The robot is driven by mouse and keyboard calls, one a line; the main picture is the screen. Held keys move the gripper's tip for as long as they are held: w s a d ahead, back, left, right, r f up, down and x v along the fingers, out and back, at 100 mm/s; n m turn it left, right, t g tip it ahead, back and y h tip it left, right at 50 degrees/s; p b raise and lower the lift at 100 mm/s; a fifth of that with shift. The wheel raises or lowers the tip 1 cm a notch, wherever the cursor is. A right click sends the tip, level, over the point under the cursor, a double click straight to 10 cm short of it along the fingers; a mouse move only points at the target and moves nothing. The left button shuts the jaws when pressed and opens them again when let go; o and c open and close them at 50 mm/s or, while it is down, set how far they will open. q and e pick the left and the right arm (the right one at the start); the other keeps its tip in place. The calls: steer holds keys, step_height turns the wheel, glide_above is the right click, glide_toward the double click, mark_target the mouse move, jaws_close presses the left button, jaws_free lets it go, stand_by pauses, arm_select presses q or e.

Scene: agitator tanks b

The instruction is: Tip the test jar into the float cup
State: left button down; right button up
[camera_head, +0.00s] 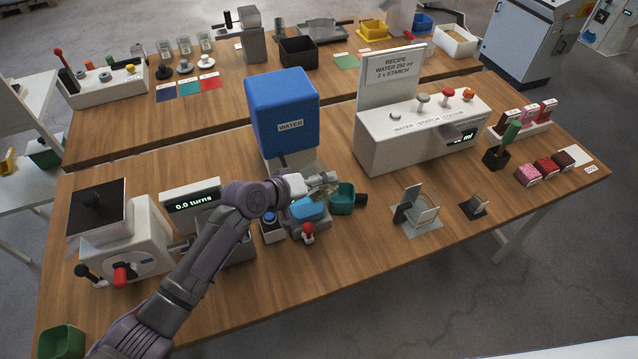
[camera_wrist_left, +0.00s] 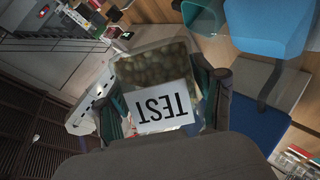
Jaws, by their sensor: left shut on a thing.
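My left gripper (camera_head: 324,184) is shut on the test jar. In the left wrist view the gripper (camera_wrist_left: 165,100) has a finger on each side of the clear, square-sided jar (camera_wrist_left: 155,68). Its white TEST label reads upside down there, and greenish-brown round lumps show inside. In the head view my gripper mostly hides the jar, in front of the blue water tank. A teal cup (camera_head: 343,199) with a dark side piece stands just right of the gripper. I cannot tell whether it is the float cup. My right gripper is not in view.
The WATER tank (camera_head: 282,110) stands close behind the gripper. A light-blue part (camera_head: 309,209) and a red-knobbed lever (camera_head: 308,232) sit below it. The recipe console (camera_head: 420,125) is to the right. Bare table (camera_head: 375,242) lies in front of the cup.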

arm_select(q)
steer(key=shift+n+g, duration=0.3)
steer(key=shift+b, duration=0.3)
steer(key=shift+f+n+h, duration=0.1)
steer(key=shift+n+h, duration=0.3)
steer(key=shift+h, duration=0.1)
steer(key=shift+g+b, duration=0.3)
steer(key=shift+n, duration=0.3)
steer(key=shift+f+b, duration=0.1)
steer(key=shift+b, duration=0.2)
steer(key=shift+w+a+f+n+g+h+b, duration=0.1)
steer(key=shift+n+g+h+b, duration=0.2)
steer(key=shift+n+g+h, duration=0.1)
